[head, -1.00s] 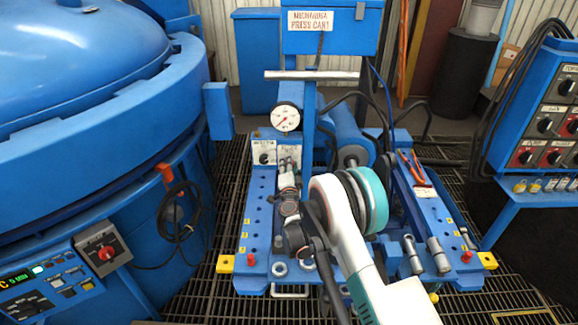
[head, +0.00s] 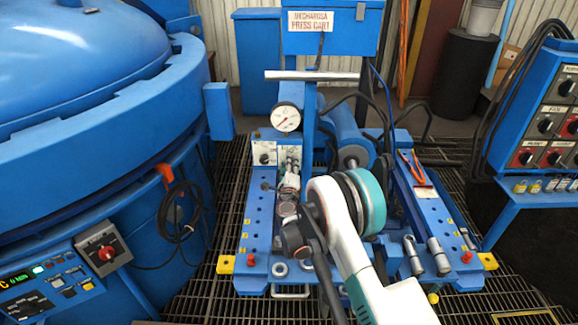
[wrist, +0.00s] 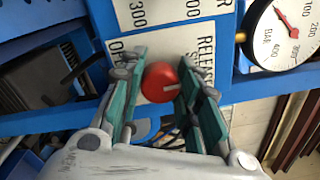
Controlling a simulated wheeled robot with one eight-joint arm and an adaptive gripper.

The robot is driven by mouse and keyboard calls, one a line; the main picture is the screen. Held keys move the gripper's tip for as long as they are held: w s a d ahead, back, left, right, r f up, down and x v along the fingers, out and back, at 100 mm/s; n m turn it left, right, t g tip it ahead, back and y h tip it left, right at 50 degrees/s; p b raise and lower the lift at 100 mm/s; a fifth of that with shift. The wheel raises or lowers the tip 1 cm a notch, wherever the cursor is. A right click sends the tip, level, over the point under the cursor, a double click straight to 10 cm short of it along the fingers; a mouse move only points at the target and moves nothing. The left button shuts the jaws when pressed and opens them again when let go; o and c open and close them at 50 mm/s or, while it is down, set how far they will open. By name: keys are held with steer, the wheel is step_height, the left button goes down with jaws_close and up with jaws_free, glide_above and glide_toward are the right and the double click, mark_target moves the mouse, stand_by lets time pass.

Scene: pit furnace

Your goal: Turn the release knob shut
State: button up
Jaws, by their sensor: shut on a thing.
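The red release knob (wrist: 159,82) sits on a white label plate (wrist: 190,43) marked RELEASE, with OPEN at the left and a partly hidden word starting with S at the right. Its pale pointer line points to the right in the wrist view. My gripper (wrist: 162,80) has its green-padded fingers on both sides of the knob and is shut on it. In the head view my gripper (head: 289,180) is at the press cart's panel, and the knob is hidden behind it.
A pressure gauge (head: 286,117) stands just above the panel; it also shows in the wrist view (wrist: 288,30). Another knob plate (head: 264,153) is close on the left. A blue cylinder (head: 347,140) and hoses are to the right. The furnace (head: 95,90) fills the left.

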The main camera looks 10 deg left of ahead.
steer(key=shift+d+m, duration=0.1)
steer(key=shift+m, duration=0.4)
steer(key=o, duration=1.1)
steer(key=v, duration=1.2)
